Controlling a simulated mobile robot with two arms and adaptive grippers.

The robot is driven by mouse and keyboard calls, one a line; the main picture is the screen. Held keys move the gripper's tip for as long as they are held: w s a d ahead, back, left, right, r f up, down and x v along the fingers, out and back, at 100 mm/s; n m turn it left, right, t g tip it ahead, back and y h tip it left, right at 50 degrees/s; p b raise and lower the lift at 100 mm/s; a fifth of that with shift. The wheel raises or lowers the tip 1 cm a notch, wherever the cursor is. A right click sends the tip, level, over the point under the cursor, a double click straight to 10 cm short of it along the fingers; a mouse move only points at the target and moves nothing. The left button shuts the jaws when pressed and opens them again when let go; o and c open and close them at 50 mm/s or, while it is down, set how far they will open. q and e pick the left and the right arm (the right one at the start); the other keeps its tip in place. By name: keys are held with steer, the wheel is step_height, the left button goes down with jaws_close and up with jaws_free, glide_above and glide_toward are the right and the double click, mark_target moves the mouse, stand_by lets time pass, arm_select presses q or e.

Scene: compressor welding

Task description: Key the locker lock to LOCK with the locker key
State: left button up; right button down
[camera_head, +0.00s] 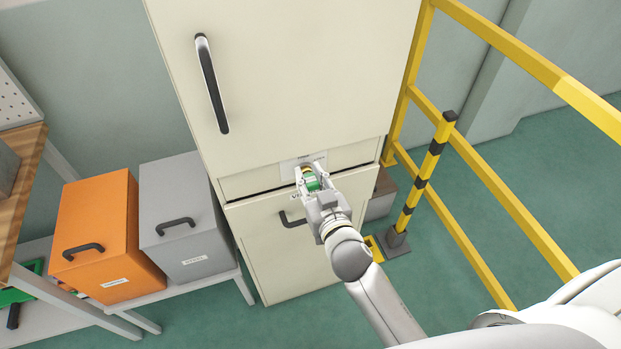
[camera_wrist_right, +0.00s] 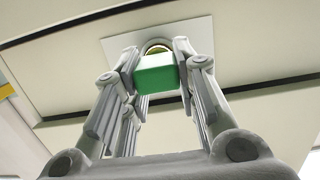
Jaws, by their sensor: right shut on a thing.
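The cream locker (camera_head: 300,80) stands in the middle of the head view, with an upper door, a narrow middle panel and a lower door. A pale lock plate (camera_head: 318,158) is on the middle panel; it also shows in the right wrist view (camera_wrist_right: 196,32). My right gripper (camera_head: 308,182) is shut on the green block-shaped head of the locker key (camera_wrist_right: 156,75), directly in front of the plate. A yellowish ring-like part (camera_wrist_right: 156,47) shows behind the green head. The key's tip and the lock's marks are hidden, so I cannot tell how far it is in. My left gripper is not in view.
The upper door has a long black handle (camera_head: 211,85); the lower door's handle (camera_head: 290,219) is beside my right gripper. An orange box (camera_head: 100,230) and a grey box (camera_head: 180,210) stand left. Yellow railing (camera_head: 475,170) and a striped post (camera_head: 425,175) stand right.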

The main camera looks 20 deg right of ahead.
steer(key=shift+d+r+m+y+p, duration=0.15)
steer(key=shift+m+y+p, duration=0.25)
steer(key=shift+m, duration=0.8)
steer(key=m, duration=0.2)
steer(key=shift+d+f+m+p, duration=0.1)
steer(key=shift+f+m+p, duration=0.1)
steer(key=shift+m+p, duration=0.15)
steer(key=shift+m+y+p, duration=0.3)
steer(key=shift+m+p, duration=0.05)
steer(key=shift+m, duration=0.3)
steer(key=m, duration=0.3)
steer(key=shift+d+f+m+t+y, duration=0.15)
steer(key=shift+m+t+y, duration=0.15)
steer(key=shift+m, duration=0.1)
steer(key=c, duration=1.1)
jaws_free()
